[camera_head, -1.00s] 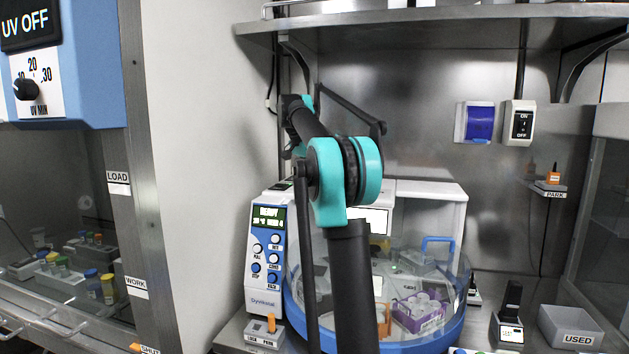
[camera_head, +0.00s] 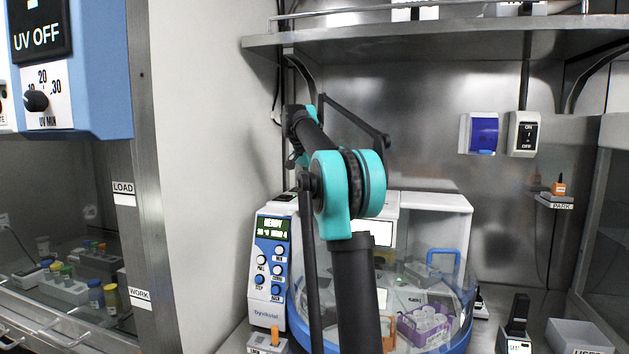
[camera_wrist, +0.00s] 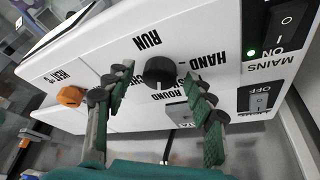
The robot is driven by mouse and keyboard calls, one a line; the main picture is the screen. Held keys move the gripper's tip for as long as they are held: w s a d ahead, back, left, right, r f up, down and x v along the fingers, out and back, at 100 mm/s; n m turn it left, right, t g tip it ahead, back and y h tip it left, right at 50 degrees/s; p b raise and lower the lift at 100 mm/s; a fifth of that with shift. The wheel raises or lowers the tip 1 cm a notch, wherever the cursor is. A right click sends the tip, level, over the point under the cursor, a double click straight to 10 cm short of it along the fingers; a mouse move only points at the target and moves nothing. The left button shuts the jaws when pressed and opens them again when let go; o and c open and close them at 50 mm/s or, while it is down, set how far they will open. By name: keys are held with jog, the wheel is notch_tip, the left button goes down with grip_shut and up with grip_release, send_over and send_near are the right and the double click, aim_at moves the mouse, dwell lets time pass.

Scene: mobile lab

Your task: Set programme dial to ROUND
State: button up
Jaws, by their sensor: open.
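In the wrist view the programme dial (camera_wrist: 160,71) is a round black knob on a white panel (camera_wrist: 60,62). The lettering appears turned over: RUN stands above the knob, HAND to its right and ROUND just below right. Which label the knob points to cannot be told. My gripper (camera_wrist: 158,78) is open. Its two green-and-black fingers stand on either side of the knob with visible gaps; how deep they reach cannot be told. In the head view the dial and the gripper cannot be made out.
In the wrist view an orange knob (camera_wrist: 71,96) sits left on the panel. In the head view a clear-domed machine (camera_head: 450,285) stands behind my arm, and a steel shelf (camera_head: 430,35) hangs above.

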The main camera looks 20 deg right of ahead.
jog(key=v, duration=1.1)
jog(key=shift+r, duration=0.2)
jog(key=shift+a, duration=0.1)
